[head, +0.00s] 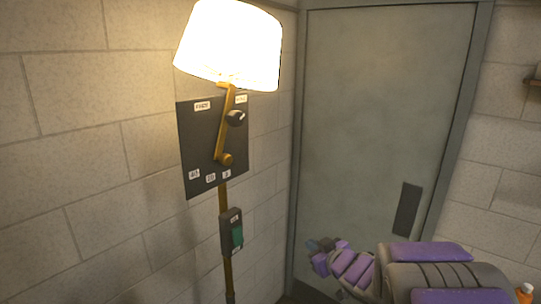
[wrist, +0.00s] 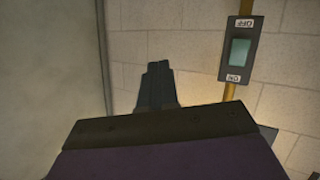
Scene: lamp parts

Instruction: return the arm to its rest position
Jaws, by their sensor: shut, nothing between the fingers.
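My gripper (head: 318,246) is at the lower middle of the head view, in front of the grey door and to the right of the lamp's switch box. In the wrist view my gripper (wrist: 157,72) shows its dark fingers together, with nothing between them. The lit lamp has a glowing white shade (head: 228,45) and a brass arm on a dark panel (head: 200,150). A switch box (head: 232,232) with a green rocker sits on the brass pole below. The switch box (wrist: 240,48) also shows at the upper right of the wrist view, apart from my fingers.
The grey door (head: 375,120) with a dark handle plate (head: 407,209) stands behind my arm. Pale block walls (head: 90,160) flank it. An orange-capped object (head: 524,292) shows at the lower right edge. A small shelf (head: 533,81) juts from the right wall.

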